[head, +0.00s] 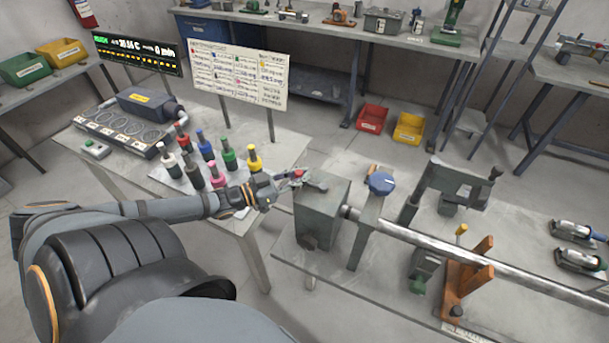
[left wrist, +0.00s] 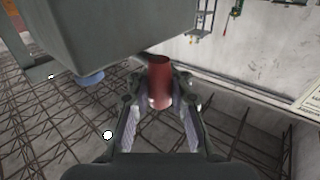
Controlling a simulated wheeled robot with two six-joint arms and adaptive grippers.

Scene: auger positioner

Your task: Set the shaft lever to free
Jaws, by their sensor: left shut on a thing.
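A grey box (head: 322,208) stands at the left end of the workbench, with a long metal shaft (head: 440,248) running from it to the right. A lever with a red grip (head: 298,173) is at the box's left upper side. My left gripper (head: 291,180) is shut on this red grip. In the left wrist view the red grip (left wrist: 160,78) stands between the two fingers, just below the grey box (left wrist: 120,30). The gripper partly hides the lever in the head view. My right gripper is in neither view.
An orange stand (head: 466,278) is beside the shaft. Several coloured bottles (head: 206,145) stand on the left table close to my left forearm.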

